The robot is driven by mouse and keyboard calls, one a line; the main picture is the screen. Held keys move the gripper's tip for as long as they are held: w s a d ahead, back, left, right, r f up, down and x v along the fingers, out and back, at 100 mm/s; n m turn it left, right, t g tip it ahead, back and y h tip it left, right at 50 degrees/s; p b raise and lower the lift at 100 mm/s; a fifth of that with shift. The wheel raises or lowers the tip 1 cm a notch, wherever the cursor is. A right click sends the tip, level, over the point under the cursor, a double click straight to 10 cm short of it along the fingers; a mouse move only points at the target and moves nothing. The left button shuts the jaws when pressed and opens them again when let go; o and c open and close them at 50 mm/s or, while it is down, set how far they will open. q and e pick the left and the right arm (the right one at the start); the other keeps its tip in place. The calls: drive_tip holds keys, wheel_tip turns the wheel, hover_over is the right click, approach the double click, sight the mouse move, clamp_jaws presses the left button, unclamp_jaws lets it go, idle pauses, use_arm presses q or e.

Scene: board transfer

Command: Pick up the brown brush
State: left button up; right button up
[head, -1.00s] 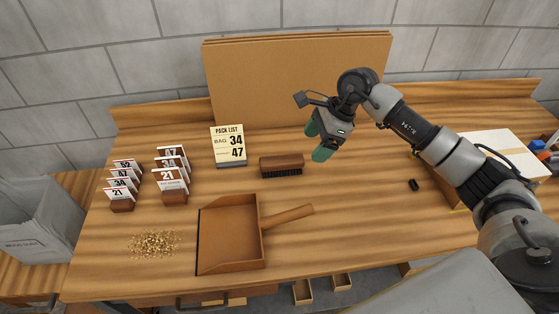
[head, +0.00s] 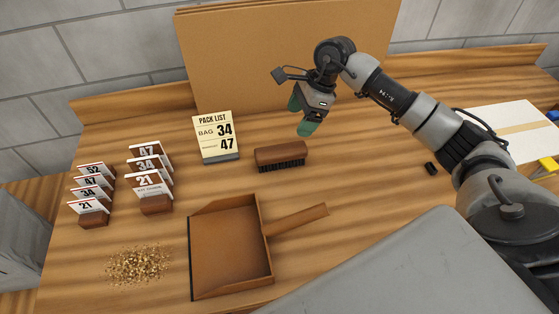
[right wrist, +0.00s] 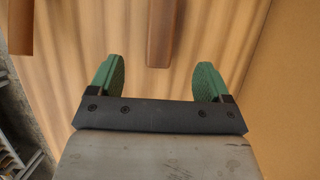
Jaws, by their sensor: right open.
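The brown brush (head: 281,154) lies on the wooden workbench with its dark bristles down, right of the pack list card. My right gripper (head: 301,116) has green fingers and is open and empty. In the head view it appears above and slightly right of the brush, apart from it. In the right wrist view, the brush's brown back (right wrist: 162,32) shows ahead between the two open green fingers (right wrist: 157,80), beyond their tips. My left gripper is not in view.
A brown dustpan (head: 230,250) lies in front of the brush, its handle pointing right. The pack list card (head: 215,135) stands left of the brush. Numbered cards (head: 150,165) and a grain pile (head: 138,265) are farther left. A brown board (head: 290,60) stands behind.

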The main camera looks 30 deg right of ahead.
sight(283, 149)
drive_tip(key=f, duration=0.1)
drive_tip(key=f+b, duration=0.1)
drive_tip(key=shift+w+f, duration=0.2)
drive_tip(key=shift+f, duration=0.15)
drive_tip(key=shift+f+b, duration=0.2)
drive_tip(key=shift+b, duration=0.15)
drive_tip(key=shift+a+f, duration=0.2)
drive_tip(key=shift+f, duration=0.1)
drive_tip(key=p+x, duration=0.1)
drive_tip(key=x, duration=0.3)
drive_tip(key=shift+a+f, duration=0.1)
drive_tip(key=shift+a, duration=0.05)
drive_tip(key=p+x, duration=0.1)
drive_tip(key=x, duration=0.1)
drive_tip(key=p+x, duration=0.1)
drive_tip(key=x, duration=0.2)
drive_tip(key=shift+a+p, duration=0.25)
drive_tip(key=shift+p, duration=0.15)
drive_tip(key=shift+a+f, duration=0.1)
drive_tip(key=shift+f, duration=0.05)
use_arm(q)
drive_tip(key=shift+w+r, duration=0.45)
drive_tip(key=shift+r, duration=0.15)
use_arm(e)
drive_tip(key=shift+c, duration=0.4)
drive_tip(key=shift+w, duration=0.1)
drive_tip(key=c, duration=1)
